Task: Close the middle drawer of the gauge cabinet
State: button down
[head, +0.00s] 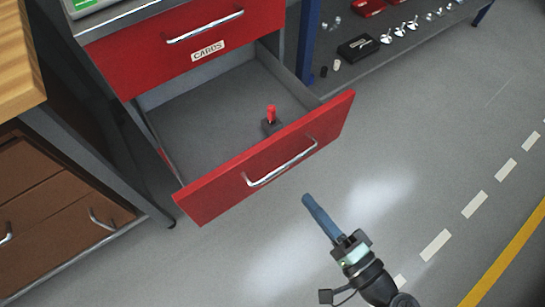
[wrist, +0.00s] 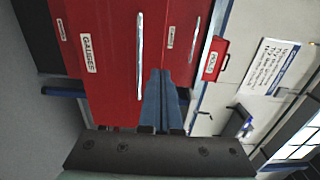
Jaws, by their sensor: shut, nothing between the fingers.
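The gauge cabinet has red drawer fronts. Its middle drawer (head: 225,192) stands pulled far out below the top drawer (head: 140,52), which is closed and labelled CARDS. A bar handle (head: 283,165) crosses the open drawer's front. In the wrist view, turned on its side, the middle drawer's front (wrist: 115,80) carries a GAUGES label. My gripper (head: 307,198) has blue fingers, shut and empty, in front of the open drawer and apart from it in the head view. The fingers (wrist: 161,72) point at the cabinet fronts in the wrist view.
A small dark item with a red top (head: 271,121) stands inside the open drawer. A wooden-topped bench (head: 15,60) is at left. A shelf (head: 400,62) with small metal parts and a black box (head: 358,47) is behind right. The floor at right is clear.

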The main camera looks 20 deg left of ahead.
aim_at(266, 149)
jog(key=b+x, duration=0.2)
jog(key=x, duration=1)
jog(key=shift+w+a, duration=0.2)
jog(key=shift+w, duration=0.05)
jog(key=shift+w+a, duration=0.3)
jog(key=shift+a, duration=0.1)
jog(key=b+x, duration=1.1)
jog(key=x, duration=1.7)
jog(key=shift+a+r, duration=0.2)
jog(key=shift+r, duration=0.25)
jog(key=shift+a, duration=0.1)
